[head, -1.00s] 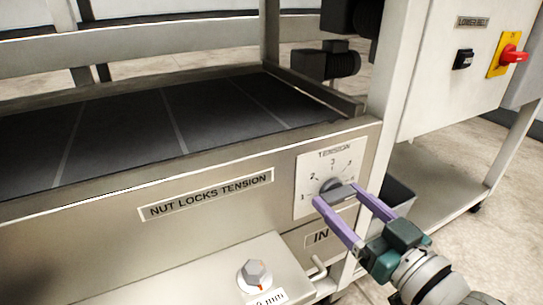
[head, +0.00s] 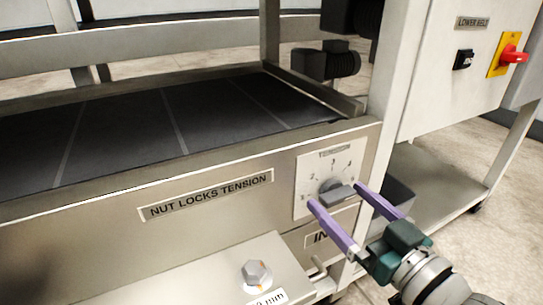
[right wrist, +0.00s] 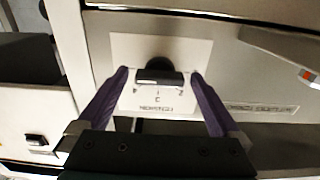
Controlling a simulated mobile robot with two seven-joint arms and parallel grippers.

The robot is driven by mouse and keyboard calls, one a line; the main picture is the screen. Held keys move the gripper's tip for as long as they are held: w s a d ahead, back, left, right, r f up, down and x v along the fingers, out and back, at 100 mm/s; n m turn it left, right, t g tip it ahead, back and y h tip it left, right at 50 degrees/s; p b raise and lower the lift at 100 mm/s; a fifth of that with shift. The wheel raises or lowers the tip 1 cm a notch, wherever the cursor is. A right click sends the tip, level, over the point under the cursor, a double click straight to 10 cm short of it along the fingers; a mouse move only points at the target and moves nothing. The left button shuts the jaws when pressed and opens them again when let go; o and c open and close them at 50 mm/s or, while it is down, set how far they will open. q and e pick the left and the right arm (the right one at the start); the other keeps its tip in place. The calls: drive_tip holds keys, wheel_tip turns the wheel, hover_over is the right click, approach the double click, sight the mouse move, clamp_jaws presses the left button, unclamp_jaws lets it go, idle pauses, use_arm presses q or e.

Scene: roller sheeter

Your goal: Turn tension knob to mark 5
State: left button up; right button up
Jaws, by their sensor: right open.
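The tension knob (head: 338,191) is a dark grey knob with a bar grip, on a white dial plate (head: 308,178) marked with numbers under the word TENSION. Its bar tilts slightly in the head view; its exact mark is partly hidden and too small to read. My right gripper (head: 334,195) is open, with purple fingers on either side of the knob and a gap to each. In the right wrist view the knob (right wrist: 160,77) sits between the two fingertips, apart from both. My left gripper is not in view.
The nut (head: 255,273) sits on a ledge at the lower front, by a label. A NUT LOCKS TENSION label (head: 206,195) is on the front panel. The dark belt (head: 120,130) lies behind. A cabinet with a red switch (head: 513,55) stands at right.

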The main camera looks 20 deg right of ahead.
drive_tip(key=s+p, duration=0.2)
drive_tip(key=s, duration=0.7)
drive_tip(key=shift+s+d+p, duration=0.3)
drive_tip(key=shift+s+d, duration=0.05)
drive_tip(key=shift+d, duration=0.05)
